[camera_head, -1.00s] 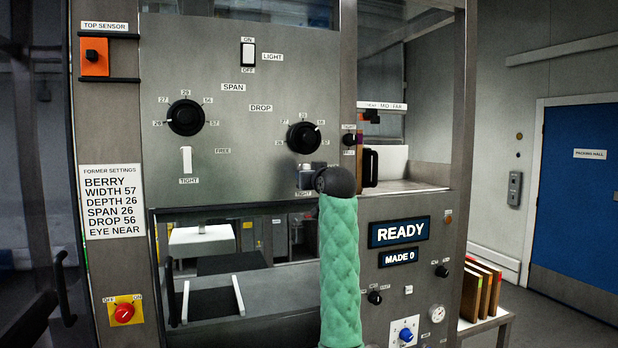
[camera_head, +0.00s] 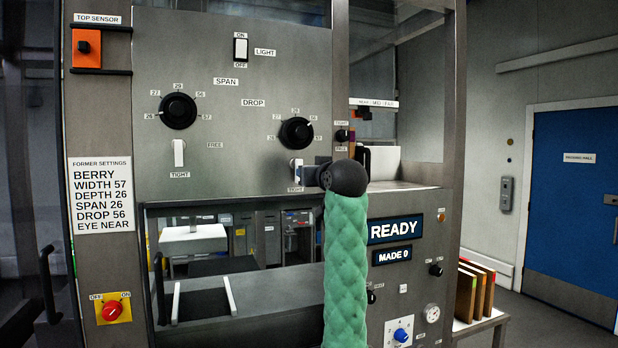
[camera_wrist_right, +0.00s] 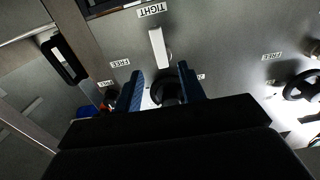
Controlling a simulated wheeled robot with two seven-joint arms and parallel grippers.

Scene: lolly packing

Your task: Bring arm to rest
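My right arm, in a green sleeve, rises in the middle of the head view. Its dark wrist hides most of my right gripper (camera_head: 311,175), which is close in front of the machine panel beside the white DROP lever (camera_head: 297,168). In the right wrist view my right gripper (camera_wrist_right: 163,86) is open, its two blue fingers apart. A black knob (camera_wrist_right: 170,94) shows between them; I cannot tell whether they touch it. The white lever (camera_wrist_right: 158,46) there points toward its TIGHT label. My left gripper is not in view.
The machine panel (camera_head: 220,120) carries the SPAN dial (camera_head: 178,111) and the DROP dial (camera_head: 296,132). A display reads READY (camera_head: 395,230), with MADE 0 below. A shelf of boards (camera_head: 474,290) stands at the right, before a blue door (camera_head: 575,210).

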